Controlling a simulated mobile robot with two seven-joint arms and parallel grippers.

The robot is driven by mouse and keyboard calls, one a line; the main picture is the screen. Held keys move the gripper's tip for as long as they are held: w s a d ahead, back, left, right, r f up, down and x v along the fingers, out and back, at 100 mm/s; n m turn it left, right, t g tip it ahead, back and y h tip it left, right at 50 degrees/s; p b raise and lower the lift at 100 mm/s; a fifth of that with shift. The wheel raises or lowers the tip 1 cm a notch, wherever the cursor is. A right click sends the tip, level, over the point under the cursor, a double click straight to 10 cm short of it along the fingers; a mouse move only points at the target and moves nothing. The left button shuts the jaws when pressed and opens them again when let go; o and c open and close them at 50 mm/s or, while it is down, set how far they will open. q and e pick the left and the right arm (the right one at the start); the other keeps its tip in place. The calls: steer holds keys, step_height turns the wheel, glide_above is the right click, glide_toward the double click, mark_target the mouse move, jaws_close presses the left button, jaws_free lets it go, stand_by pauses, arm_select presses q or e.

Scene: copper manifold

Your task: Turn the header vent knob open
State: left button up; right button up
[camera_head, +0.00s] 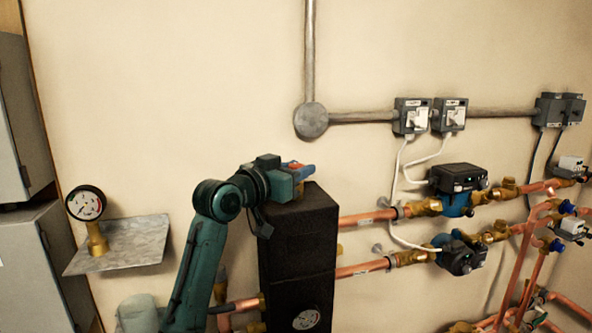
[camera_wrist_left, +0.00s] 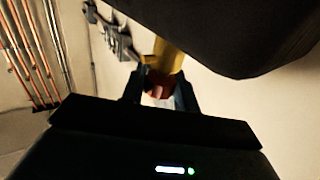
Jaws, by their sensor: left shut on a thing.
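The vent knob (camera_wrist_left: 158,86) is small and red, on a brass-yellow vent body (camera_wrist_left: 168,58) beside the black header in the left wrist view. My left gripper (camera_wrist_left: 160,94) has one finger on each side of the knob and is shut on it. In the head view my left gripper (camera_head: 290,178) is at the top of the tall black header (camera_head: 300,235), with the arm rising from the lower left. There the gripper mostly hides the vent, and the knob's angle cannot be told. My right gripper is in neither view.
Copper pipes (camera_head: 365,218) run right from the header to pumps (camera_head: 458,190) and valves. A gauge (camera_head: 86,203) stands on a metal shelf (camera_head: 125,245) at left. Grey switch boxes (camera_head: 411,117) sit on the wall. The wall above the header is mostly bare, apart from conduit.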

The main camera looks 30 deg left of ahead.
arm_select(q)
steer(key=shift+c, duration=0.9)
